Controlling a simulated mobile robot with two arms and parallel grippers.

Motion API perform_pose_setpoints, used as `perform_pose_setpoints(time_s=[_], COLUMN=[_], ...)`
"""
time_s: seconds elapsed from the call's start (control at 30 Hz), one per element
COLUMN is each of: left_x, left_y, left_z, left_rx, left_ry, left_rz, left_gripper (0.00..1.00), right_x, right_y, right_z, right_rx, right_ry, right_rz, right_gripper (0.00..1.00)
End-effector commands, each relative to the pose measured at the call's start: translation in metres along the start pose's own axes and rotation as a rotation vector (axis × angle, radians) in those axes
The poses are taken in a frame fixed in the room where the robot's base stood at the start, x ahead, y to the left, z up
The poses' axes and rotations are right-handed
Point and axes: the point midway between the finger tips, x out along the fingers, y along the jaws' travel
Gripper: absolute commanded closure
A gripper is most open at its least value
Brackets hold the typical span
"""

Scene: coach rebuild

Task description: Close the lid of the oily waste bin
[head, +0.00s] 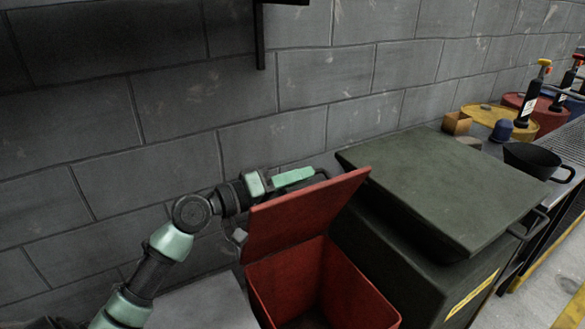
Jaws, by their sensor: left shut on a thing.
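The oily waste bin (328,275) is a red square bin at the bottom middle, with its dark inside showing. Its red lid (300,215) is open and stands tilted up along the back of the bin. My left gripper (316,176) is at the lid's raised upper edge, coming in from the left behind it, and is shut on the lid. The lid hides part of its fingers, so the exact contact is not clear. My right gripper is not in view.
A dark green lidded bin (445,190) stands close on the right of the red bin. A grey block wall (190,100) is behind, with a dark bracket (261,35) on it. Drums, bottles and a black pan (533,160) are at the far right.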

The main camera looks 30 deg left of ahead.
Motion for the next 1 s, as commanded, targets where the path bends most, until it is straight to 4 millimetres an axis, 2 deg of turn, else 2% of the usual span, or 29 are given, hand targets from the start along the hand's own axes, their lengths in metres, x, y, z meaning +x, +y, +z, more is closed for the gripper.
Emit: perform_pose_setpoints(time_s=[0.4, 0.43, 0.5, 0.83, 1.0], left_x=[0.000, 0.000, 0.000, -0.001, -0.020], left_y=[-0.002, -0.002, -0.002, 0.000, -0.002], left_z=[0.003, 0.003, 0.003, 0.003, 0.003], left_rx=[0.010, 0.010, 0.010, 0.010, 0.010], left_ry=[0.000, 0.000, 0.000, 0.001, 0.001], left_rz=[-0.005, -0.005, -0.005, -0.002, -0.005], left_gripper=[1.00, 0.85, 0.67, 0.67, 0.67], right_x=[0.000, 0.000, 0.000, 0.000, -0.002], right_y=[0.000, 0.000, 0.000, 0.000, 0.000], right_z=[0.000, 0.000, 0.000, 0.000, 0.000], right_rx=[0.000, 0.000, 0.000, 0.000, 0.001], right_ry=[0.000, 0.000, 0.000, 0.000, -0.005], right_rz=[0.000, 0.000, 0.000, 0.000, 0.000], right_gripper=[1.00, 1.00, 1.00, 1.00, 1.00])
